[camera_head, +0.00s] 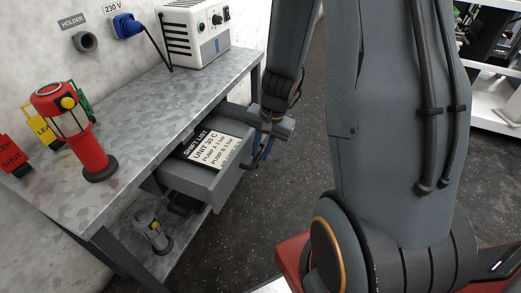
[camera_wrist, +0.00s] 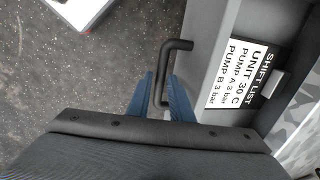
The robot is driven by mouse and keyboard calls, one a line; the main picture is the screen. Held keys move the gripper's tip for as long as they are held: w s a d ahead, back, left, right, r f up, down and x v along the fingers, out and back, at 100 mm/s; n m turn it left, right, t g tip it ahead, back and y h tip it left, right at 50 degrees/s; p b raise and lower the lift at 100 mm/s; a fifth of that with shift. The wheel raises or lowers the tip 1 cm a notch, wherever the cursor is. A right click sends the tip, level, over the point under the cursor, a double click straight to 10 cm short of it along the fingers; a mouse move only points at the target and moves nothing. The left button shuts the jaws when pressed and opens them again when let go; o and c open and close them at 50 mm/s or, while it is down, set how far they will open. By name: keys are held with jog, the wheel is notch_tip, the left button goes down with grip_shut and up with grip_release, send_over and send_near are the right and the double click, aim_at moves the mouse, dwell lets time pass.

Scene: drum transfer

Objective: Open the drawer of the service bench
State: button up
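The service bench (camera_head: 135,97) has a metal top, and its grey drawer (camera_head: 222,180) stands pulled out toward my arm. A black and white shift list card lies inside (camera_head: 212,148); it also shows in the wrist view (camera_wrist: 237,76). The dark drawer handle (camera_wrist: 176,45) sticks out from the drawer front. My gripper (camera_wrist: 161,75) is at the handle, with one blue finger on each side of its bar. A narrow gap seems to show beside the left finger; whether the fingers press on the bar is unclear. In the head view my gripper (camera_head: 264,150) is beside the drawer front.
A red lantern (camera_head: 83,140) and small tags (camera_head: 42,130) stand on the bench. A white box device (camera_head: 195,32) is at its far end. Dark floor (camera_wrist: 105,60) beside the drawer is clear.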

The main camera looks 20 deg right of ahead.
jog(key=shift+o, duration=0.9)
jog(key=shift+w, duration=0.1)
jog(key=shift+r, duration=0.25)
notch_tip(320, 180, up, 7)
jog(key=s+d+p, duration=0.1)
jog(key=shift+p, duration=0.35)
jog(key=shift+s, duration=0.1)
jog(key=s+a+r+n, duration=0.4)
jog(key=s, duration=0.2)
jog(key=s+a+r+n+g+h+p, duration=0.1)
jog(key=s+a+r+n, duration=0.2)
jog(key=s+n, duration=0.2)
jog(key=shift+s+a+r+n+g+h, duration=0.3)
jog(key=shift+s+a+r, duration=0.1)
jog(key=shift+s, duration=0.3)
